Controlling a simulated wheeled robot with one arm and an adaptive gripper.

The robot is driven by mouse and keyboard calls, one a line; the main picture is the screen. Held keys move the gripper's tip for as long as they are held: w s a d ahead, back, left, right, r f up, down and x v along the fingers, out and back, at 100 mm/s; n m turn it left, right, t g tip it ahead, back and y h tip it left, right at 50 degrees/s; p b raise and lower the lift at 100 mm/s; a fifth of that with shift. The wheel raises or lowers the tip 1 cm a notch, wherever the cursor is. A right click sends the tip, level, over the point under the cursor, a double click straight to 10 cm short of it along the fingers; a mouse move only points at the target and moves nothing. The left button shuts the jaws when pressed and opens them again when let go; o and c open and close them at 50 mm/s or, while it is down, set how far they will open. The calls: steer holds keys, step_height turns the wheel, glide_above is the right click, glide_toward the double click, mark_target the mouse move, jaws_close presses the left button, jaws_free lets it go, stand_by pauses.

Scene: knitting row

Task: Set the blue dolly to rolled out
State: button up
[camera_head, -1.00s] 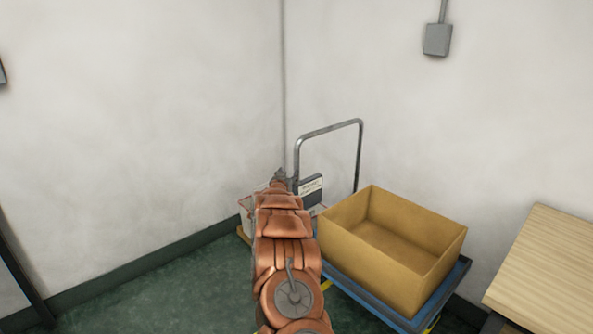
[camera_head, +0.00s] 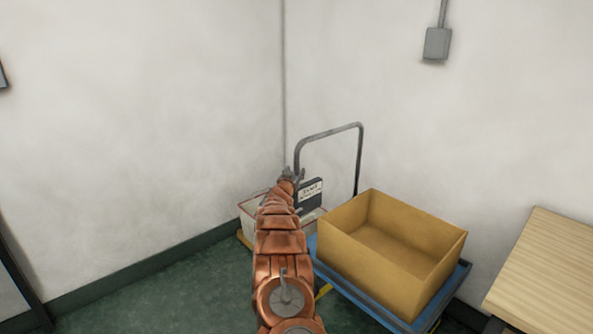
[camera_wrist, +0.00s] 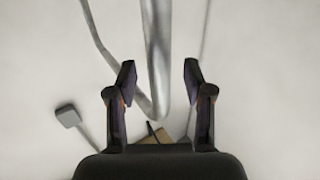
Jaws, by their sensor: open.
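The blue dolly (camera_head: 378,315) stands on the floor by the right wall, with a tall grey push handle (camera_head: 331,131) at its left end. An open, empty-looking cardboard box (camera_head: 425,270) sits on its deck. My gripper (camera_head: 293,175) is at the left upright of the handle, beside a small dark label plate (camera_head: 310,190). In the wrist view, my gripper (camera_wrist: 160,75) is open, and the metal handle bar (camera_wrist: 158,60) passes between its two fingers in the picture. Whether the fingers touch the bar cannot be told.
A white crate with a red rim (camera_head: 249,212) is in the corner, partly hidden behind my arm. A wooden-topped table (camera_head: 550,270) stands at the right. A grey wall box (camera_head: 437,43) is high on the wall. Green floor (camera_head: 190,300) is clear at the left.

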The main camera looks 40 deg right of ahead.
steer(key=shift+w+d+r, duration=0.1)
steer(key=shift+d+r, duration=0.05)
steer(key=shift+d, duration=0.5)
steer(key=shift+w+d+p, duration=0.4)
steer(key=shift+w+d, duration=0.05)
steer(key=shift+w, duration=0.1)
jaws_close()
